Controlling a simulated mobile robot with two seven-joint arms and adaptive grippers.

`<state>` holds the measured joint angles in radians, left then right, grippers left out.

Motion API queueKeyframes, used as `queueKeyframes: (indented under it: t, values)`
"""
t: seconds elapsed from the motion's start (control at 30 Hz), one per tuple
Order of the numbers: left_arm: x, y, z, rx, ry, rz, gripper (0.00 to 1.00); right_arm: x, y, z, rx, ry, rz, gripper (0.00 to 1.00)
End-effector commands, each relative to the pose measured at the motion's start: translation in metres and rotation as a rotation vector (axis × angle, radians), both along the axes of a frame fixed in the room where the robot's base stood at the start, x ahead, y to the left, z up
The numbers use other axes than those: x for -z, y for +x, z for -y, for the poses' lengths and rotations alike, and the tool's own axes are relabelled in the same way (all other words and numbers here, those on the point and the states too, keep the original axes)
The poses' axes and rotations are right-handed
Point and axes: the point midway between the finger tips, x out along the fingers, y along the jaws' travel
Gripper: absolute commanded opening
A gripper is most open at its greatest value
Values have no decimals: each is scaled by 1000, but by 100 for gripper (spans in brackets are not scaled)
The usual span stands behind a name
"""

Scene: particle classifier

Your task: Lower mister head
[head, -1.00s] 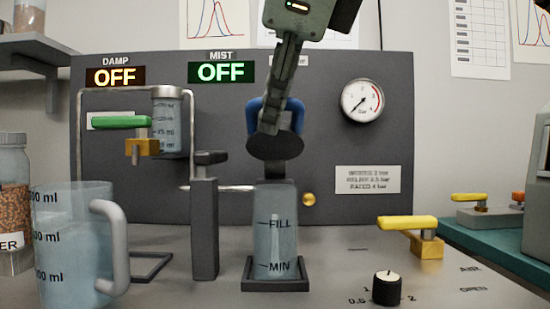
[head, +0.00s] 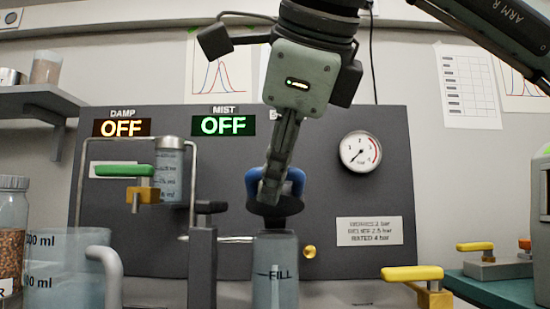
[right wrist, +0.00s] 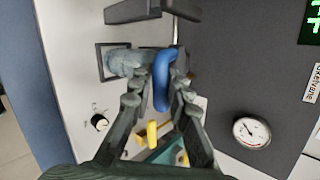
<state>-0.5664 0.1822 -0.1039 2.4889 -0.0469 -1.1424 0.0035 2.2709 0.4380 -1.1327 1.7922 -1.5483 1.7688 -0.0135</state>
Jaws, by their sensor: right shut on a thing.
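The mister head shows as a black disc (head: 276,208) with a blue handle (head: 294,178) in the head view, above the clear jar (head: 275,275) marked FILL. Its dark underside is close over the jar's mouth; I cannot tell whether it touches. My right gripper (head: 270,188) comes from above and is shut on the blue handle, hiding part of it. The right wrist view shows the fingers (right wrist: 167,75) around the blue handle (right wrist: 163,95) and the jar (right wrist: 122,62) in its square frame. My left gripper is not in view.
A grey panel (head: 120,200) stands behind, with a pressure gauge (head: 360,152) and OFF displays. A green-handled valve (head: 124,171) and a measuring jug (head: 65,270) are at left. A yellow-handled valve (head: 412,274) is at right.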

Motion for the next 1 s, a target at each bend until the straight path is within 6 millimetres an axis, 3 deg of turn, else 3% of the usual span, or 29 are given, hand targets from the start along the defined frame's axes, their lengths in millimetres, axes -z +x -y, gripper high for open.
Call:
queueKeyframes:
  t: [0.2, 0.6, 1.0]
  values:
    - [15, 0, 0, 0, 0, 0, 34, 17, -5, 0, 2, 1, -1, 3]
    - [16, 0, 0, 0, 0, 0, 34, 18, -6, 0, 2, 1, -1, 2]
    - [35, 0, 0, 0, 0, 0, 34, 41, -12, 0, 1, 1, -1, 3]
